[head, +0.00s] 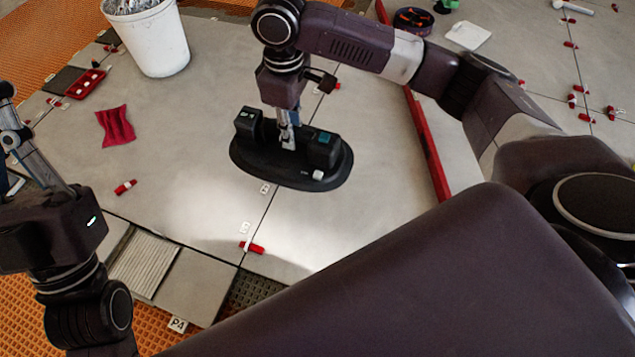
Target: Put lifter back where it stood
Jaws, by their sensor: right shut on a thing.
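The lifter (325,155) is a black oval plate with a dark raised body on top and a small white knob at its front right. It is near the middle of the head view, over the seam between large grey tiles. My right gripper (288,141) reaches down from above and is shut on the lifter's middle, between its two raised ends. I cannot tell whether the plate touches the tiles or hangs just above them. My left gripper (22,148) is at the left edge, away from the lifter; its finger opening is unclear.
A white bucket (150,42), a red tray (84,84) and a red cloth (116,126) are at upper left. Red clips (252,247) sit at tile seams. A long red bar (428,150) lies right of the lifter. Tiles left of the lifter are mostly clear.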

